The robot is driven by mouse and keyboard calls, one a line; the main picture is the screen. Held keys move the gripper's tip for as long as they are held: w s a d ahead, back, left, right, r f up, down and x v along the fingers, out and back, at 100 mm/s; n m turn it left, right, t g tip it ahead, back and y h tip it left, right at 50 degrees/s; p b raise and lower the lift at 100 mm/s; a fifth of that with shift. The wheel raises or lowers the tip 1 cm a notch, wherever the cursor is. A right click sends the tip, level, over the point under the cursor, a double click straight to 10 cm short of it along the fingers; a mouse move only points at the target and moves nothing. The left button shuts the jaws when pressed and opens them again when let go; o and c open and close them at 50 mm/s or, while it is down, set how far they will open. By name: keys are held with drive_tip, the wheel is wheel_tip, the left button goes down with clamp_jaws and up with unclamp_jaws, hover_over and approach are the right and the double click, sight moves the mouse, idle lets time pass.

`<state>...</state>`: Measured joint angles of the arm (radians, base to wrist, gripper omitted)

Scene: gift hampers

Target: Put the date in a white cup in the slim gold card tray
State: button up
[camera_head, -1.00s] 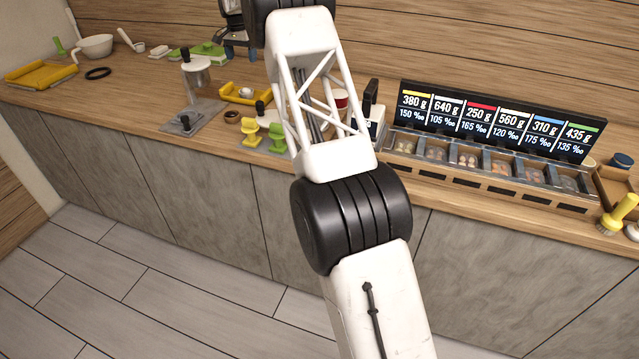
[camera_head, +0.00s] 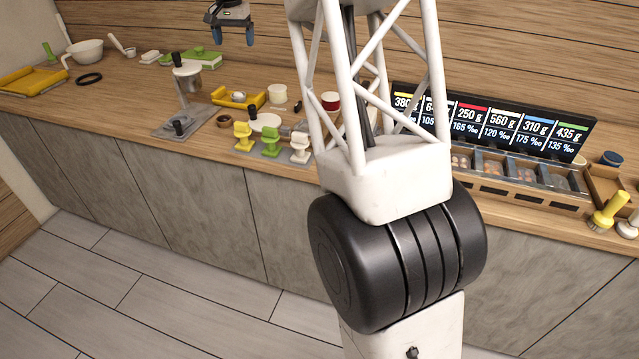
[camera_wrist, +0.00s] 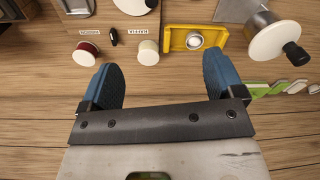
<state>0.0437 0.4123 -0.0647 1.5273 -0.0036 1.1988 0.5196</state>
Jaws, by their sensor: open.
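My gripper (camera_head: 235,36) is open and empty, high above the back of the counter; its blue fingers also show in the wrist view (camera_wrist: 163,78). A small yellow tray (camera_head: 258,99) lies on the counter and shows beyond the fingertips in the wrist view (camera_wrist: 172,40). A small white cup (camera_head: 239,97) stands in it, seen from above in the wrist view (camera_wrist: 194,40); its contents are too small to tell. A larger yellow tray (camera_head: 52,76) is at the far left. I cannot make out a date.
A press-like stand (camera_head: 187,88) is left of the small tray. Yellow, green and white stands (camera_head: 270,140) are in front. Bins with small pieces (camera_head: 490,162) lie below the display (camera_head: 535,128).

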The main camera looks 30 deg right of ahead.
drive_tip(key=s+a+r+n+t, duration=0.1)
drive_tip(key=s+r+n, duration=0.1)
drive_tip(key=s, duration=1.5)
drive_tip(key=s+a+r+n, duration=0.1)
drive_tip(key=s+a+r, duration=0.1)
drive_tip(key=s, duration=1.5)
drive_tip(key=s+f+n, duration=0.1)
drive_tip(key=s+f, duration=0.3)
drive_tip(key=s, duration=0.5)
drive_tip(key=s+f+n, duration=0.1)
drive_tip(key=s+f, duration=0.3)
drive_tip(key=s, duration=0.6)
drive_tip(key=s+f+n, duration=0.1)
drive_tip(key=s+f, duration=0.2)
drive_tip(key=s, duration=0.6)
drive_tip(key=shift+s+a+f+t, duration=0.15)
drive_tip(key=shift+a+f+t, duration=0.2)
drive_tip(key=shift+f+t, duration=0.05)
